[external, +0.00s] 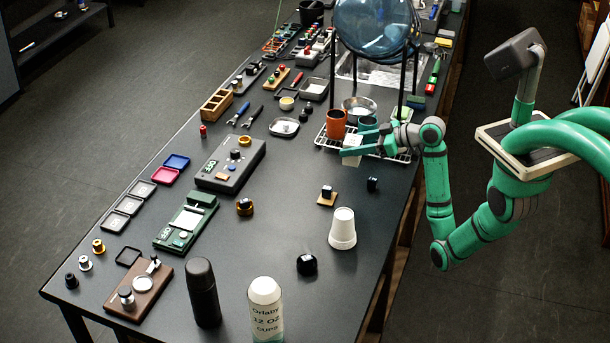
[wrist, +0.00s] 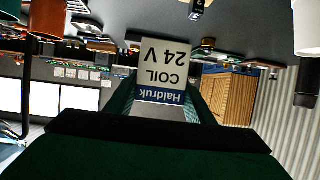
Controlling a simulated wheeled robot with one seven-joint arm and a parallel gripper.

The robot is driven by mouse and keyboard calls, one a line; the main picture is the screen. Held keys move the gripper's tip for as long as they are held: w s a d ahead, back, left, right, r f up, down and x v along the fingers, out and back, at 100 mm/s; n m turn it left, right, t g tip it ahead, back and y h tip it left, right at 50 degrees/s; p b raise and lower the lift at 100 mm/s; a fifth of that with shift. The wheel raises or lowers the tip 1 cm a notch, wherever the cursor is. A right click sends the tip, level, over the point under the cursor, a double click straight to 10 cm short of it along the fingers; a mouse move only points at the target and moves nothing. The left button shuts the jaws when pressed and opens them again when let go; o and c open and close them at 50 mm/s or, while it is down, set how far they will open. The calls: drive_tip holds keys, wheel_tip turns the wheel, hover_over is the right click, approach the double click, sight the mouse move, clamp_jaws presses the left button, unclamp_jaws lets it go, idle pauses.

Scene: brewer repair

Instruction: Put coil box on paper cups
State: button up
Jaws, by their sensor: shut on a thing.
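My gripper (external: 366,144) is shut on the coil box (wrist: 158,72). The box is white with a blue band and reads "Haldruk COIL 24 V", upside down in the wrist view; part of it shows in the external view (external: 351,160). The gripper holds it near the wire rack, apart from both sets of cups. A white upside-down stack of paper cups (external: 342,228) stands right of the table's middle. A white pack (external: 265,308) labelled "Orlaby 12 Oz CUPS" stands at the front edge. A white form at the wrist view's top right (wrist: 307,25) looks like the stack.
A wire rack (external: 330,141) with an orange cup (external: 336,124) is beside my gripper. A small dark cube on a wooden coaster (external: 327,200) and a black round item (external: 307,264) lie near the stack. A tall black flask (external: 202,292) stands front left.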

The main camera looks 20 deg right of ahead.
drive_tip(key=shift+s+d+r, duration=0.1)
drive_tip(key=shift+s+r, duration=0.1)
drive_tip(key=shift+s, duration=0.15)
drive_tip(key=s+a+r+n+g+y, duration=0.2)
drive_tip(key=s+a+r+n+g, duration=0.15)
drive_tip(key=s, duration=0.25)
drive_tip(key=s+a+r+n+g+y, duration=0.1)
drive_tip(key=s+a+r+n+g, duration=0.2)
drive_tip(key=s+r, duration=0.3)
drive_tip(key=s+d+r+n+g, duration=0.15)
drive_tip(key=s+n+g, duration=0.5)
drive_tip(key=s, duration=0.95)
hover_over(344, 214)
drive_tip(key=shift+g+h, duration=0.3)
drive_tip(key=shift+g, duration=0.1)
drive_tip(key=f, duration=0.9)
drive_tip(key=shift+s+d+f, duration=0.2)
drive_tip(key=shift+f, duration=0.15)
drive_tip(key=shift+w+a+f, duration=0.1)
drive_tip(key=shift+w+f, duration=0.05)
drive_tip(key=shift+f, duration=0.8)
drive_tip(key=shift+w+a+f, duration=0.1)
drive_tip(key=shift+f, duration=0.8)
drive_tip(key=shift+f, duration=0.2)
